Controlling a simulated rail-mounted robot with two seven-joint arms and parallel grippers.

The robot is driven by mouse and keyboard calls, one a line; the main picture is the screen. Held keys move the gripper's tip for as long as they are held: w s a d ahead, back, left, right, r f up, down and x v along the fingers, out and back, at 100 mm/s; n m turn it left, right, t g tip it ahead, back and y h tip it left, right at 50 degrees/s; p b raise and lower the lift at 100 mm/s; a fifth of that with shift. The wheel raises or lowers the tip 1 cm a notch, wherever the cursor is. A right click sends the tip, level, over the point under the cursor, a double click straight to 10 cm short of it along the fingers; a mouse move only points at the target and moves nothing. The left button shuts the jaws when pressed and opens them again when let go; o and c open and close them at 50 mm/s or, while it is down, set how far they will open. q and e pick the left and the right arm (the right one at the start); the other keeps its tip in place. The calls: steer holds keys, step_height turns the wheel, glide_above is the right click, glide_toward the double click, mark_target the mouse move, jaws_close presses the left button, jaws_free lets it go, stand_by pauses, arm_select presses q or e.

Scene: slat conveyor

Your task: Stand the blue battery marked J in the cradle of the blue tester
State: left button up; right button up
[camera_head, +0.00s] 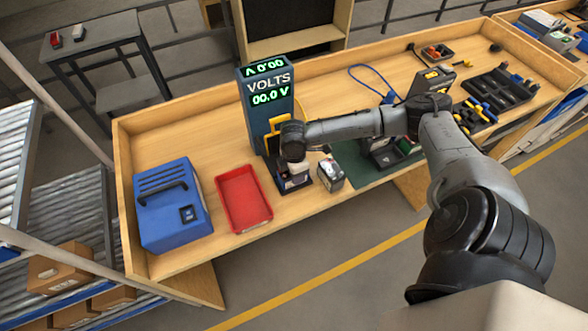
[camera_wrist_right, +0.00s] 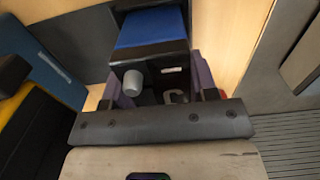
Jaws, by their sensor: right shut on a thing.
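The blue tester (camera_head: 262,110) stands on the bench, its display reading 00.0 V. A dark base (camera_head: 306,186) projects from its front, under my right gripper (camera_head: 292,172); the cradle is mostly hidden. In the right wrist view, my right gripper (camera_wrist_right: 163,90) is shut on the battery (camera_wrist_right: 150,27), which shows a blue face, a black end and a grey post. Its letter is not visible. The held battery is at the dark base; I cannot tell whether it is seated. The tester's side (camera_wrist_right: 52,72) shows left in the wrist view. My left gripper is not in view.
A red tray (camera_head: 232,181) lies just left of the tester's base, with a blue case (camera_head: 172,215) farther left. Another battery (camera_head: 330,174) stands close on the right. A green mat (camera_head: 352,160) with a dark device, tools and a black rack (camera_head: 500,85) lie farther right.

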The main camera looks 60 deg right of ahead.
steer(key=shift+f, duration=0.2)
steer(key=o, duration=1.1)
steer(key=shift+o, duration=0.2)
step_height(320, 180, up, 14)
steer(key=shift+f, duration=0.1)
